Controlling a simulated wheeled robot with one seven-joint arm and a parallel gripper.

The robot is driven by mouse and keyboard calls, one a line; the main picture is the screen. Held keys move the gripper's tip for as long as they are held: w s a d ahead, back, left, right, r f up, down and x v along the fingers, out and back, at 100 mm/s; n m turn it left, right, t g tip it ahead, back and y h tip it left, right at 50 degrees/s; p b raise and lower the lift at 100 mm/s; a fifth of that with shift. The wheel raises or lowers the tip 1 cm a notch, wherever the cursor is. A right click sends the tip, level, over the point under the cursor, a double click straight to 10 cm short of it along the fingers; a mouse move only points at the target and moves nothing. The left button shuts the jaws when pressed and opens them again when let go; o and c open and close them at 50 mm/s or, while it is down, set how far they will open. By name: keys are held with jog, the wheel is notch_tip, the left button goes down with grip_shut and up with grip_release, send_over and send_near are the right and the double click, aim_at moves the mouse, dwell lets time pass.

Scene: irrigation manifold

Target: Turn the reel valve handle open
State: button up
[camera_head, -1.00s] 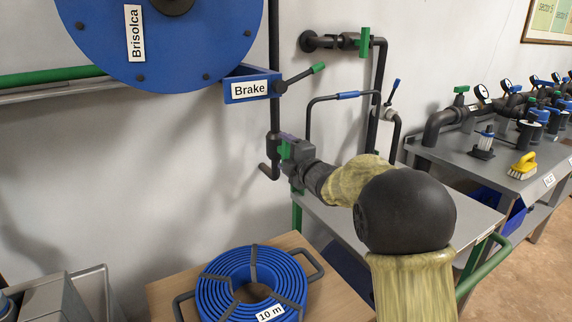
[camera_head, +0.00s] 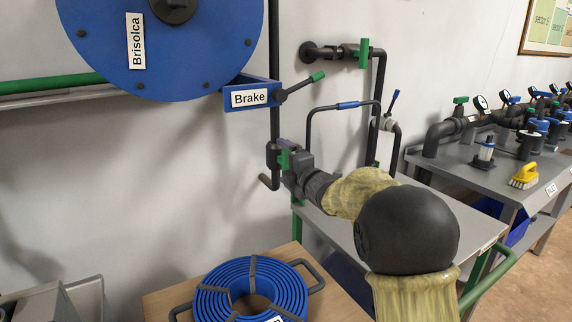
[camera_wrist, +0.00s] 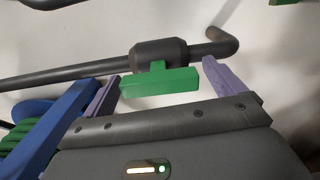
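The reel valve is a dark grey body (camera_wrist: 160,52) on a thin vertical pipe below the blue reel; in the wrist view the pipe runs across the picture. Its green handle (camera_wrist: 160,82) is a straight bar, and it also shows in the head view (camera_head: 283,160). My gripper (camera_wrist: 160,71) is open, with one pale purple finger near each end of the handle. The right finger is very close to the handle's right end; contact cannot be told. A small gap shows at the left end. In the head view my gripper partly covers the valve.
A blue brake bracket (camera_head: 232,101) with a green-tipped lever (camera_head: 300,88) sits above the valve. Another green-handled valve (camera_head: 364,53) and a blue-handled one (camera_head: 393,101) are to the right. A blue hose coil (camera_head: 215,302) lies below. A grey bench (camera_head: 440,222) stands at right.

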jog(key=p+v, duration=0.1)
jog(key=v, duration=1.6)
jog(key=shift+d, duration=0.2)
jog(key=shift+s+p, duration=0.2)
jog(key=shift+p, duration=0.1)
notch_tip(320, 180, up, 10)
jog(key=p, duration=1)
